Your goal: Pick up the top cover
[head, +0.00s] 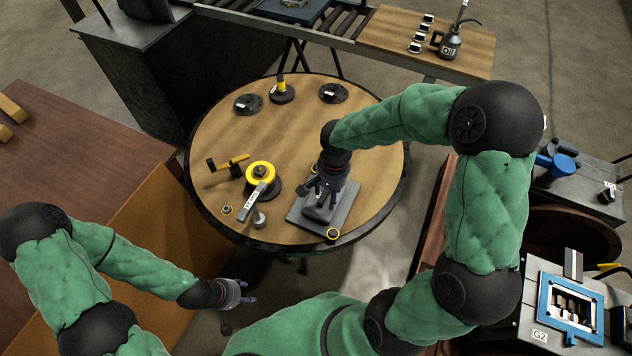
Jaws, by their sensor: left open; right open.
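A grey rectangular plate (343,212), perhaps the top cover, lies on the round wooden table (215,125) near its front edge. A raised grey part stands on its middle, and small yellow-ringed pieces sit at its corners. No label tells me for certain which part is the top cover. My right gripper (322,194) is open and points down over the plate, hiding part of it. I cannot tell if it touches. My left gripper (242,300) is open and empty, off the table's front left edge.
Left of the plate stand a yellow-ringed black part (261,171), a grey labelled tool (257,196) and a yellow-handled tool (230,162). Black discs (248,104) lie at the back. An oil can (450,44) is on the rear bench. The table's right side is mostly clear.

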